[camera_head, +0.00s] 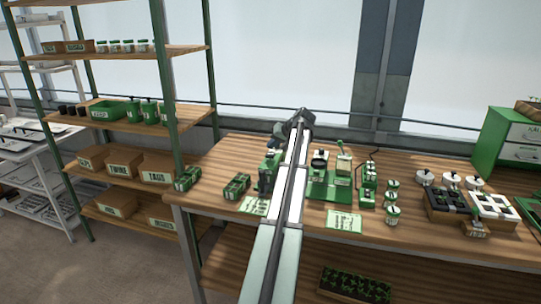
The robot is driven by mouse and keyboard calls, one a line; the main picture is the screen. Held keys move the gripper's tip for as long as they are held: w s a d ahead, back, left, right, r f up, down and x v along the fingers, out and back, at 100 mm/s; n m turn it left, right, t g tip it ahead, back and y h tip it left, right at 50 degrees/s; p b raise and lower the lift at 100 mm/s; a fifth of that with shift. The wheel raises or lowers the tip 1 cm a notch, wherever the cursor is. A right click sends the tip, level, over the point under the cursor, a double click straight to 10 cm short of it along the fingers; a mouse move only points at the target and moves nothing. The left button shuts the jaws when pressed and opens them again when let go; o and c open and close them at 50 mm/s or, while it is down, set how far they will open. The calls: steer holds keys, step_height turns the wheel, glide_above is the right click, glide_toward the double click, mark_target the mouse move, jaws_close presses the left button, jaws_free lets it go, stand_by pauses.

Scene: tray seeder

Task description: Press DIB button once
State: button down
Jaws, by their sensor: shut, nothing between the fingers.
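The tray seeder, a small machine on a green base (330,188), stands on the wooden bench just right of my arm. It has a dark round part and a pale upright block. My arm crosses the bench and bends down at its far end. My gripper (265,188) is small and dark, just left of the arm, over or beside green parts near a printed card. It appears shut and empty; its fingertips are hard to make out. The DIB button cannot be picked out; its label is too small to read and my arm covers part of this area.
Green boxes (237,187) lie on the bench at left. A printed card (344,221) lies at the front. A shelf rack (160,90) stands left, a green drawer cabinet (487,140) right.

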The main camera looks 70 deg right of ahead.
mark_target(273, 155)
steer(key=shift+r, duration=2.2)
